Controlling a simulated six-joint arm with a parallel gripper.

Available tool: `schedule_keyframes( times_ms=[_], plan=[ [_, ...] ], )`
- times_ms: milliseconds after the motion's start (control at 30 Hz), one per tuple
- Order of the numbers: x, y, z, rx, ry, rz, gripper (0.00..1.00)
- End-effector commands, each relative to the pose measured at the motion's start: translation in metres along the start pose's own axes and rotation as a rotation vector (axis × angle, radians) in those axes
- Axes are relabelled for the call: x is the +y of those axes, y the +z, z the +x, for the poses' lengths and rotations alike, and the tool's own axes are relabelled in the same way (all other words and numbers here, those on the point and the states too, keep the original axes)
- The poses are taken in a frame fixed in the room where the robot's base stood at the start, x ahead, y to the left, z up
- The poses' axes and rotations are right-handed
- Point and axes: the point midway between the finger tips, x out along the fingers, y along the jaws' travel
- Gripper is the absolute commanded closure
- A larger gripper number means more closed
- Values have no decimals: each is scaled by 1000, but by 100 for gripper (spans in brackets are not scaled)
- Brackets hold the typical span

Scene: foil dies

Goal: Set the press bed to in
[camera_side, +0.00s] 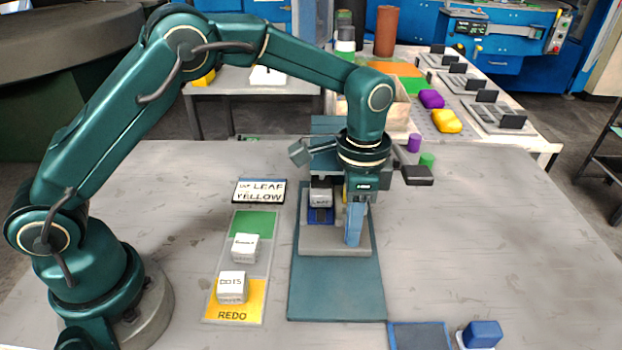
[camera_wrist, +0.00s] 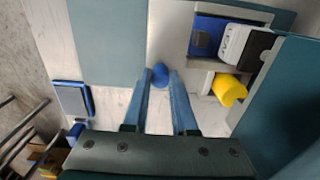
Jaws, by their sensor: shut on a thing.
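The press bed (camera_side: 335,243) is a grey plate on a long teal base (camera_side: 335,292). It sits at the far end of that base, by the press body, with bare base in front of it. A die (camera_side: 320,196) sits on the bed's blue nest (camera_wrist: 202,40); the die also shows, white and black, in the wrist view (camera_wrist: 240,44). My gripper (camera_side: 354,230) points down at the bed's right front part. Its blue fingers are shut on a round blue knob (camera_wrist: 160,76) on the bed. My wrist hides much of the press head.
A yellow roll (camera_wrist: 229,89) is beside the nest. Left of the base are a LEAF YELLOW card (camera_side: 258,191) and a coloured strip (camera_side: 233,313) with two dies (camera_side: 244,248). A blue pad (camera_side: 420,337) and blue-topped block (camera_side: 483,333) lie at front right. The table's right side is clear.

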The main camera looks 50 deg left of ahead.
Motion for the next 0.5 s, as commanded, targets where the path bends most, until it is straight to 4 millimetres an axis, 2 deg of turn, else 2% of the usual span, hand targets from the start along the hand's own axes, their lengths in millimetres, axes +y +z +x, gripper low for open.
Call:
schedule_keyframes(
  times_ms=[300, 333, 400, 500],
  plan=[
    [-8, -1, -2, 8, -14, -1, 100],
    [-8, -1, -2, 9, -14, -1, 70],
    [-8, -1, -2, 10, -14, -1, 44],
    [-7, -1, -1, 8, -11, -1, 44]
  ],
)
